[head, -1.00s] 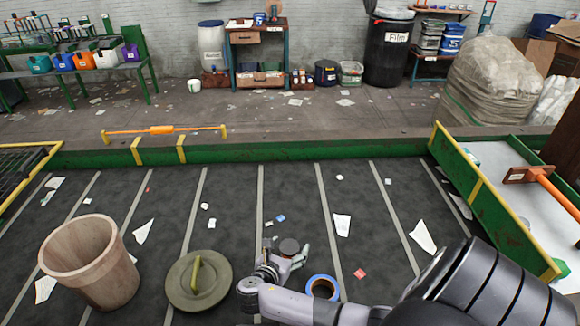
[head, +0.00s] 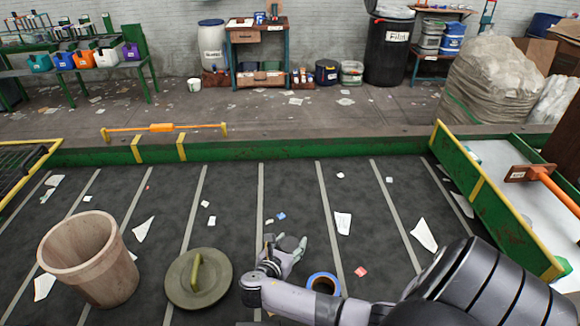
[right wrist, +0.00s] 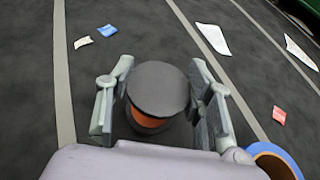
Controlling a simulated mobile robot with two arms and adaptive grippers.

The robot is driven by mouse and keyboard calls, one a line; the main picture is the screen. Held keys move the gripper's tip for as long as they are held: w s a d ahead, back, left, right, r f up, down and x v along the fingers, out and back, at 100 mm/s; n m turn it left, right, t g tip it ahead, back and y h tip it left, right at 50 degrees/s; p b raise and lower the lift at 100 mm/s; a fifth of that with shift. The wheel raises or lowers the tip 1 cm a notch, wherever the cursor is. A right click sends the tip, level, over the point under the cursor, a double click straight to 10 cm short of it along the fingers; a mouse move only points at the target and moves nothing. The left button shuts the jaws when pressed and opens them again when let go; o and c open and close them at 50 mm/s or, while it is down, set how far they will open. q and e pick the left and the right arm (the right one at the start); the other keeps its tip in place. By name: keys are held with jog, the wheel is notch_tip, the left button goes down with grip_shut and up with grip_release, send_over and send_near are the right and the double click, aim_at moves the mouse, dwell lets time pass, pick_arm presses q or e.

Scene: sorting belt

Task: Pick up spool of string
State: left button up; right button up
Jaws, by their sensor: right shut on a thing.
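The spool of string (right wrist: 160,92) shows in the right wrist view as a dark round flange with orange string below it. It sits between the two grey fingers of my right gripper (right wrist: 160,105), which is shut on it. In the head view my right gripper (head: 287,245) is low over the dark belt, right of the round lid, and the spool cannot be made out clearly there. My left gripper is not in view.
A roll of blue tape (head: 323,283) lies close beside my right arm. An olive lid (head: 198,280) with a handle and a brown bin (head: 90,262) stand to the left on the belt (head: 230,190). Paper scraps are scattered around. A green side rail (head: 300,147) bounds the far edge.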

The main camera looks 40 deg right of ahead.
jog(key=shift+c, duration=1.1)
